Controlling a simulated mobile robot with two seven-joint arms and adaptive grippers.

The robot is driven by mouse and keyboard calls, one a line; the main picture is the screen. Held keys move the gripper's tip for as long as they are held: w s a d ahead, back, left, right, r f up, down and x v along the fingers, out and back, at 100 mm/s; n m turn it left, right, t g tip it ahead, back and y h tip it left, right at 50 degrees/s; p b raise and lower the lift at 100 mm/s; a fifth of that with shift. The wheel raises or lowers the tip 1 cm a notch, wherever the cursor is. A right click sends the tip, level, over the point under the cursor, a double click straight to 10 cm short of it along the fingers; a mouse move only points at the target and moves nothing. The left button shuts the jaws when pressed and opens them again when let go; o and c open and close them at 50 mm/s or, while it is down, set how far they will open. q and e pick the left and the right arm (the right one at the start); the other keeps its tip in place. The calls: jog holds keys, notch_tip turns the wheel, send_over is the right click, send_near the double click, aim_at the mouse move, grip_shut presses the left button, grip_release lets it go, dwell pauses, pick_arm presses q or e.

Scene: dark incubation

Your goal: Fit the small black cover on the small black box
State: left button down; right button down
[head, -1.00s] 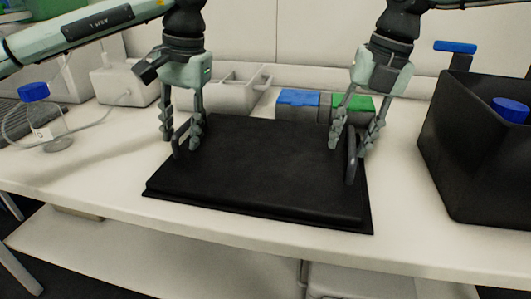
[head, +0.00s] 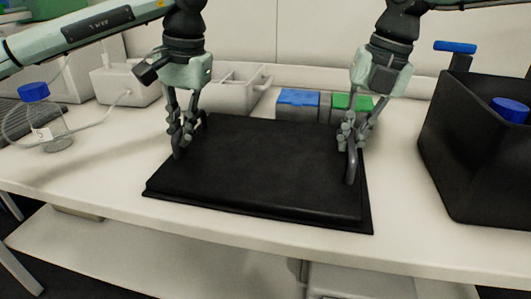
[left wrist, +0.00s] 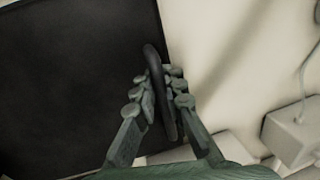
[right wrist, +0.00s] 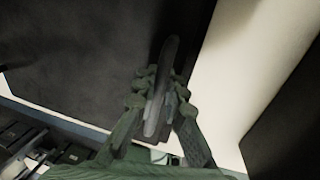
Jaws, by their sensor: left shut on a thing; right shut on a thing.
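The black cover (head: 265,170) is a flat dark panel lying on the bench, with an upright loop handle at each end. My left gripper (head: 182,137) is shut on the left handle (head: 177,152), and the left wrist view shows the fingers (left wrist: 160,100) on both sides of it. My right gripper (head: 350,138) is shut on the right handle (head: 351,170); the right wrist view shows its fingers (right wrist: 157,92) around that bar. The black box (head: 468,160) stands open-topped to the right, with a blue-capped thing (head: 512,109) inside.
A blue-capped bottle (head: 52,130) with tubing stands at the left. White bins (head: 232,92), a blue-topped box (head: 298,104) and a green-topped box (head: 352,103) stand behind the cover. A blue handle (head: 455,46) rises behind the box. Bare bench lies between cover and box.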

pick_arm(q)
jog(key=shift+r, duration=0.1)
pick_arm(e)
jog(key=shift+r, duration=0.1)
